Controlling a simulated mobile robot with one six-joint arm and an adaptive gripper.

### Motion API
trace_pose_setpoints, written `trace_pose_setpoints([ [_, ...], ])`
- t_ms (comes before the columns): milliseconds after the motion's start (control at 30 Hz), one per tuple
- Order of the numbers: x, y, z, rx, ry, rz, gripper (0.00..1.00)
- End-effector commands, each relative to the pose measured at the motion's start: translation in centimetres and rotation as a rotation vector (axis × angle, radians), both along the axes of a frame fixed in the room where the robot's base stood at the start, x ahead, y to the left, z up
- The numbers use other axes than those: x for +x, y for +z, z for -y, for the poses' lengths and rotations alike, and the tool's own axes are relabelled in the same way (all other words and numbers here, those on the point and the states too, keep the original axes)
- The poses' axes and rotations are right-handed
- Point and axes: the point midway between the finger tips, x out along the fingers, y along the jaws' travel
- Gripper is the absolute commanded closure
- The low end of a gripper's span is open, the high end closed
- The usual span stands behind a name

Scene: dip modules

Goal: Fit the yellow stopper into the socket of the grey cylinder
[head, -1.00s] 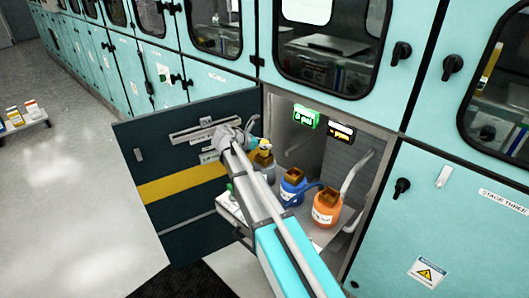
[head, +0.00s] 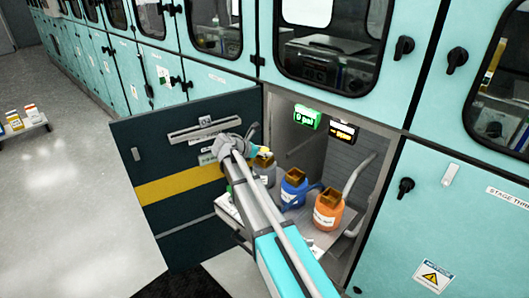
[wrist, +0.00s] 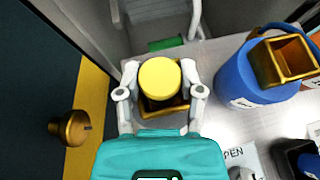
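The yellow stopper (wrist: 160,77) sits between the two fingers of my gripper (wrist: 160,80), which look closed on its sides. Under it in the wrist view is the square brass socket (wrist: 168,108), with its near and right rim showing. In the head view the yellow stopper (head: 264,151) is right at the top of the grey cylinder (head: 266,175), which stands at the left of the open compartment. I cannot tell whether the stopper's lower end is inside the socket. My gripper (head: 250,149) is partly hidden by my wrist there.
A blue container (head: 293,187) and an orange container (head: 328,210), both with brass sockets, stand to the right of the grey cylinder. The open dark door (head: 165,165) is close on the left, with a brass knob (wrist: 70,128). Grey pipes (wrist: 155,10) run behind.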

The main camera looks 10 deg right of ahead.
Motion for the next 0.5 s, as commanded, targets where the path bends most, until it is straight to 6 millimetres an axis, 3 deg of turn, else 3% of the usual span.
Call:
trace_pose_setpoints([
  [33, 0.01, 0.03, 0.01, 0.0, 0.0, 0.0, 0.38],
  [133, 0.0, 0.03, 0.02, 0.0, 0.0, 0.0, 0.19],
  [500, 0.0, 0.04, 0.03, 0.0, 0.0, 0.0, 0.18],
])
